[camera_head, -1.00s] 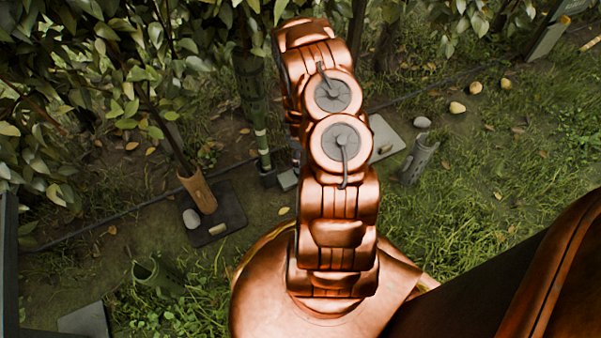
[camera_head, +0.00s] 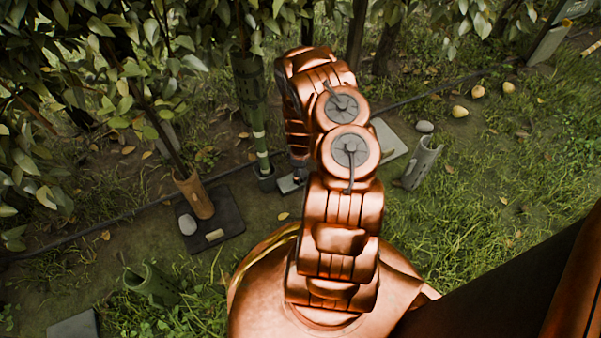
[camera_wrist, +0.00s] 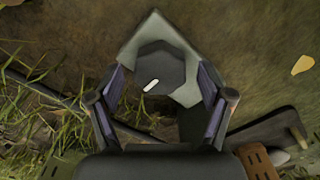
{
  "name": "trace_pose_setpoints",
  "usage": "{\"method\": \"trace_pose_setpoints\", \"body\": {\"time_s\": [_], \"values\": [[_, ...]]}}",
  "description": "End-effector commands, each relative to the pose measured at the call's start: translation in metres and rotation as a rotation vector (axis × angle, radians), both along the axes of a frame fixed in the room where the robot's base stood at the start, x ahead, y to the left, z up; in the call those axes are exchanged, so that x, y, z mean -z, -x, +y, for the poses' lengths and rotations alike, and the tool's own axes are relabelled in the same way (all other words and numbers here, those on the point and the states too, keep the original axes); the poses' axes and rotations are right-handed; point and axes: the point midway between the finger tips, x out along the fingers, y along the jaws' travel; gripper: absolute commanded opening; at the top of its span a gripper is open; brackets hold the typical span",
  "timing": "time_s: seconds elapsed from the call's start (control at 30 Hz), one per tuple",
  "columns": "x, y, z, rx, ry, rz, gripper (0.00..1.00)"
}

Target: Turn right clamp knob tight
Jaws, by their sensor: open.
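A dark grey, many-sided knob (camera_wrist: 160,68) with a short white mark shows in the wrist view, on a pale grey angular plate (camera_wrist: 143,42). My gripper (camera_wrist: 163,88) is open, with one finger on each side of the knob in the picture. Gaps show between the fingers and the knob, and I cannot tell how far above it they are. In the head view, a small pale plate (camera_head: 287,185) shows beside the green post (camera_head: 262,150), below the end of my arm. The knob itself is hidden there.
In the head view, a brown tube (camera_head: 196,193) stands on a dark mat (camera_head: 228,208) at left, with a grey stone (camera_head: 187,224).

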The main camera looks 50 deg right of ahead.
Motion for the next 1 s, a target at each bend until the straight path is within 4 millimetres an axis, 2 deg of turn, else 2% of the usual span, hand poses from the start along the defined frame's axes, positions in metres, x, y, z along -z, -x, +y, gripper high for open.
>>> {"method": "trace_pose_setpoints", "body": {"time_s": [0.1,0.67,1.0], "values": [[-0.0004,0.0001,0.0000,0.000,0.000,0.000,0.78],[-0.0005,0.0001,0.0000,0.000,0.000,0.000,0.20],[-0.0004,0.0001,0.0003,0.049,0.000,0.001,0.19]]}}
